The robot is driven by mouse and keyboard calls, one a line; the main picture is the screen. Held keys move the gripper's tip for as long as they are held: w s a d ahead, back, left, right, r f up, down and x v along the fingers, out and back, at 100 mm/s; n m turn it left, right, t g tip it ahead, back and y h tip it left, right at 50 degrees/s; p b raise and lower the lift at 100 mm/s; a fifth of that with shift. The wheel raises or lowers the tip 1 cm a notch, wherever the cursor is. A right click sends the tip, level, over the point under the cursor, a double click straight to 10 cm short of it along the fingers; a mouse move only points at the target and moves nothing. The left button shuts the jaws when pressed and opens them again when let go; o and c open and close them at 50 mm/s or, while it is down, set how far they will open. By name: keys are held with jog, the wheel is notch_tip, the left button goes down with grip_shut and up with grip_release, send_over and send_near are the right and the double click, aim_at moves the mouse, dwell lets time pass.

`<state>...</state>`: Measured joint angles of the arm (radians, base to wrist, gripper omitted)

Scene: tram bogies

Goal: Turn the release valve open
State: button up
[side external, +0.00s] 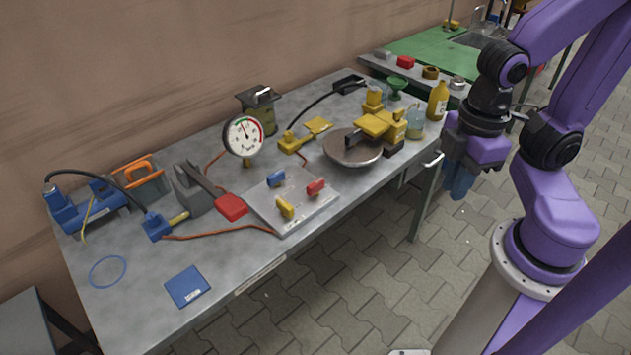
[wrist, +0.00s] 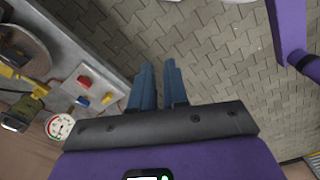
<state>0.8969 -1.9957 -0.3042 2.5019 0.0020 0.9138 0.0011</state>
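A light grey plate (side external: 262,209) on the bench carries three coloured valve handles: blue (side external: 276,179), red (side external: 316,187) and yellow (side external: 285,207). No readable label shows which one is the release valve. In the wrist view, the red handle (wrist: 84,81), blue handle (wrist: 82,101) and yellow handle (wrist: 108,97) are at the left. A round dial gauge (side external: 243,136) stands behind the plate. My gripper (side external: 459,184), with blue fingers, hangs beyond the bench's right end, away from the valves. In the wrist view, my gripper (wrist: 158,68) has a narrow empty gap between its fingers.
On the bench (side external: 150,295) are a blue pump (side external: 85,207), a grey lever unit with red end (side external: 232,206), a round metal disc with yellow tool (side external: 352,150), hoses and a yellow bottle (side external: 438,100). A green-topped table stands behind. Open paved floor lies beneath my gripper.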

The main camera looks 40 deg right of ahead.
jog(key=o, duration=0.4)
jog(key=shift+w+a+m, duration=0.15)
jog(key=shift+w+m, duration=0.05)
jog(key=shift+m, duration=0.1)
jog(key=m+g+y, duration=0.1)
jog(key=m+y, duration=0.2)
jog(key=m, duration=2)
send_over(316, 182)
jog(key=s, duration=0.7)
notch_tip(316, 182, down, 4)
jog(key=f, duration=0.1)
jog(key=w+d+f+m+y, duration=0.1)
jog(key=w+d+f+m, duration=0.2)
jog(key=w+d+m, duration=0.4)
jog(key=shift+t, duration=0.4)
jog(key=x, duration=1.6)
jog(key=shift+a+f, duration=0.3)
jog(key=shift+f, duration=0.05)
grip_shut()
